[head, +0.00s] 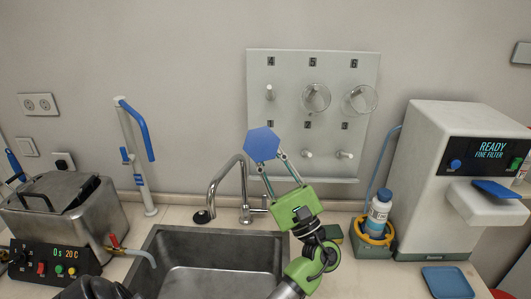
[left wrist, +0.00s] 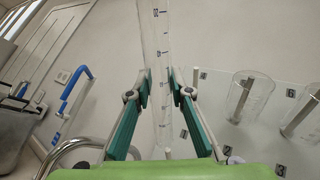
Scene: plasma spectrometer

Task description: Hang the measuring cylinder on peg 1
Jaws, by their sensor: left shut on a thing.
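The measuring cylinder is clear with printed scale marks; its tube (left wrist: 161,60) runs upright between the fingers in the left wrist view. In the head view its blue hexagonal base (head: 262,144) faces me and hides most of the tube. My left gripper (head: 271,161), with green body and teal fingers, is shut on the tube; its fingertips (left wrist: 160,88) press both sides. The white pegboard (head: 325,110) has two rows of numbered pegs. My right gripper is not in view.
Clear vessels (head: 315,97) hang on pegs 5 and 6; peg 4 (head: 269,92) and the other two lower pegs (head: 345,154) are bare. A faucet (head: 217,182) and sink (head: 215,245) lie below. A bottle (head: 379,210) and white machine (head: 450,160) stand right.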

